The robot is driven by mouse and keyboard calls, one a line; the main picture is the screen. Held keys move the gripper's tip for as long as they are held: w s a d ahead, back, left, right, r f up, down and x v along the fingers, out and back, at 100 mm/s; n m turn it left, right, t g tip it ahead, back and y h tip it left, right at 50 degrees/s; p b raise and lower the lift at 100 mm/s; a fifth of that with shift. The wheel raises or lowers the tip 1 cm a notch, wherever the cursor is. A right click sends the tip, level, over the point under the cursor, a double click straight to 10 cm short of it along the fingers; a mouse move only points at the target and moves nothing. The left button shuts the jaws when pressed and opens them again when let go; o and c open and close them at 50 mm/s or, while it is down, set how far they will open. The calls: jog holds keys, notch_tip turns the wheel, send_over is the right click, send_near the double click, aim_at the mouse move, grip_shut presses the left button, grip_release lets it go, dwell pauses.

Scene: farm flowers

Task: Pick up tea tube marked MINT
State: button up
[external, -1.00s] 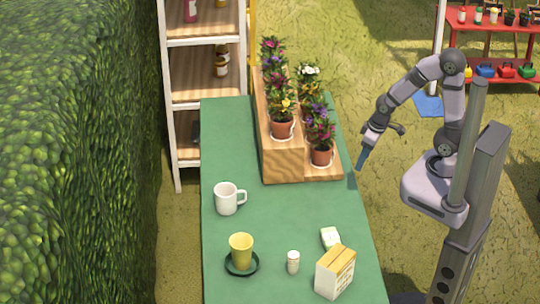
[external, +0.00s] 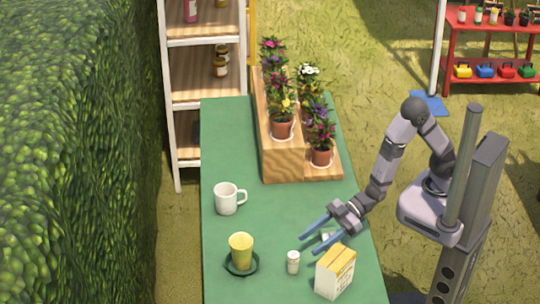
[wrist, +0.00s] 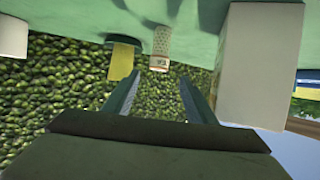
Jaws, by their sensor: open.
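My gripper (external: 308,243) is open over the right part of the green table, its two blue fingers pointing left. A small white cylinder with a pale cap (external: 293,262) stands upright just beyond the fingertips, between the yellow cup and the box. In the wrist view, a small pale cylinder with a label band (wrist: 160,60) shows ahead, between the lines of my open fingers. I cannot read MINT on anything. A small white item (external: 326,237) is partly hidden under my gripper.
A yellow-and-white box (external: 335,272) stands close to my gripper. A white mug (external: 225,198) stands further back. Potted flowers stand on a wooden stepped stand (external: 285,163). The green table (external: 270,215) is clear mid-left.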

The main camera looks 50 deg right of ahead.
aim_at(294, 254)
jog(key=shift+p+x, duration=0.5)
jog(key=shift+x, duration=2.85)
jog(key=shift+w, duration=0.1)
jog(key=shift+f+p+x, duration=0.2)
jog(key=shift+p+x, duration=0.4)
jog(key=shift+x, duration=2)
jog(key=shift+d, duration=0.1)
jog(key=c, duration=1.1)
